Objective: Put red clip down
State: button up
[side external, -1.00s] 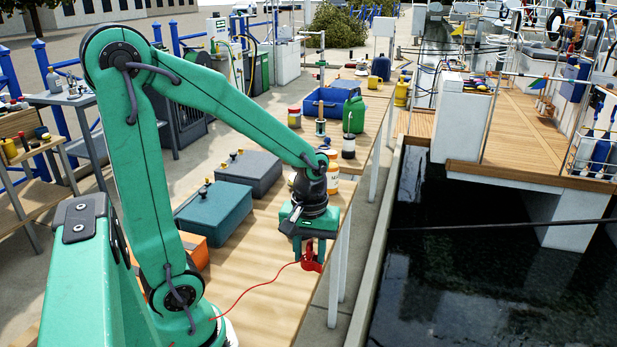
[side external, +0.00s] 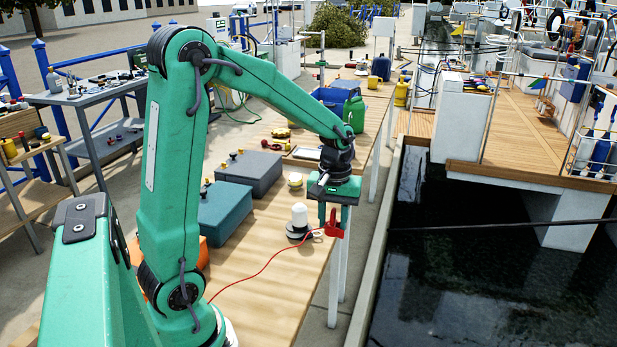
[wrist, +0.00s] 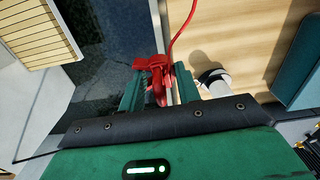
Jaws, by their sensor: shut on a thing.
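The red clip (side external: 335,228) hangs between the fingers of my gripper (side external: 334,218) by the right edge of the wooden table (side external: 290,270). In the wrist view the red clip (wrist: 157,68) sits between the two green fingers of my gripper (wrist: 159,88), which are shut on it. There it overlaps the table's pale edge and the dark water beyond. A thin red cable (side external: 266,266) runs from the clip to the lower left across the table. The clip is held in the air; its exact height is hard to tell.
A white-topped round item (side external: 299,216) stands just left of my gripper. A teal box (side external: 220,212) and a grey box (side external: 250,173) are farther left. The front tabletop is mostly bare. Dark water (side external: 470,270) lies to the right.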

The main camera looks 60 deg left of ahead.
jog(key=w+a+f, duration=0.1)
jog(key=w+a, duration=1)
jog(key=a, duration=0.4)
jog(key=shift+w+a+f+m, duration=0.2)
jog(key=shift+a+m, duration=0.1)
jog(key=shift+a+f, duration=0.1)
jog(key=a+f, duration=0.2)
jog(key=a, duration=0.1)
jog(key=s+a+f, duration=0.1)
jog(key=a+f, duration=0.1)
jog(key=a, duration=0.2)
jog(key=a+f, duration=0.3)
jog(key=a, duration=0.1)
jog(key=shift+s+a, duration=0.15)
jog(key=shift+s, duration=0.2)
jog(key=shift+f, duration=1.9)
jog(key=shift+f, duration=0.15)
